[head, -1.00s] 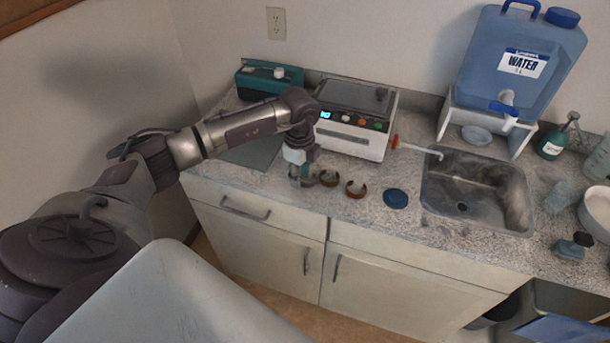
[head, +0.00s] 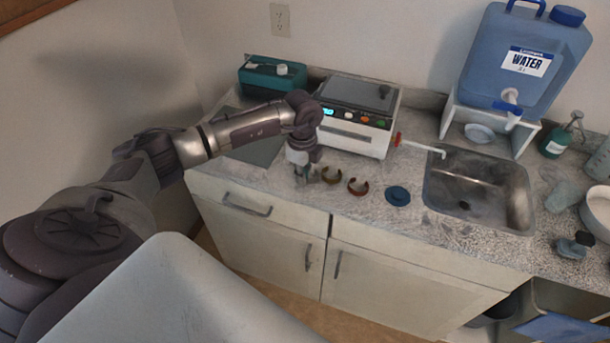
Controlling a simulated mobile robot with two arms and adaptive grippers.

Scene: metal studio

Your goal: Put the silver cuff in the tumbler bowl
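My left gripper (head: 304,178) points down at the counter, left of two open cuffs. Its fingertips are small and dark here, and I cannot tell whether they are open or shut. A greyish bit beside the fingertips may be the silver cuff, but the gripper mostly hides that spot. A brass-coloured cuff (head: 331,175) lies just right of the gripper, and a copper-coloured cuff (head: 358,187) lies further right. A pale bowl (head: 596,212) is cut by the right edge; it may be the tumbler bowl. My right gripper is not in view.
A white machine (head: 350,138) with a lid and buttons stands behind the cuffs. A blue water jug (head: 522,65) sits on a stand. A teal box (head: 272,77) is at back left.

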